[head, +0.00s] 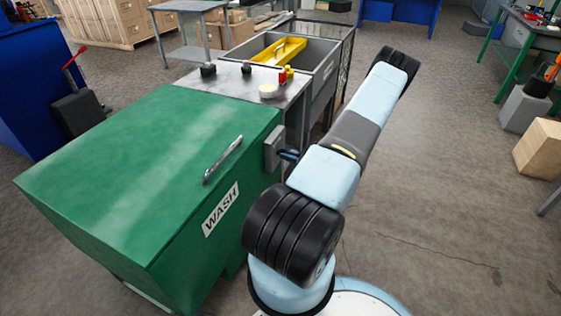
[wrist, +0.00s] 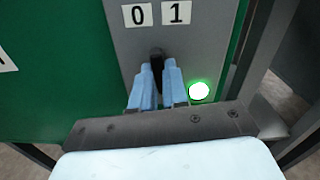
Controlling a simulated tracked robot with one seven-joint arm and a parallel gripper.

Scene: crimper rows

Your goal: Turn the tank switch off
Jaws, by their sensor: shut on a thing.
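The green tank (head: 130,165) with a WASH label stands at the left in the head view. Its grey switch box (head: 274,146) is on its right side. In the wrist view the switch plate (wrist: 200,40) carries labels 0 on the left and 1 on the right. A black switch lever (wrist: 157,56) sits below and between them. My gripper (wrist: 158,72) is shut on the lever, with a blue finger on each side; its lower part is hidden. A lamp (wrist: 199,91) beside it glows green. In the head view my gripper (head: 289,155) is at the box, partly hidden by my arm.
A metal handle (head: 222,158) lies on the tank's lid. Behind the tank are a grey worktop (head: 235,88) with small items and a basin (head: 325,68) holding a yellow tray (head: 280,50). The floor (head: 440,180) at the right is open.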

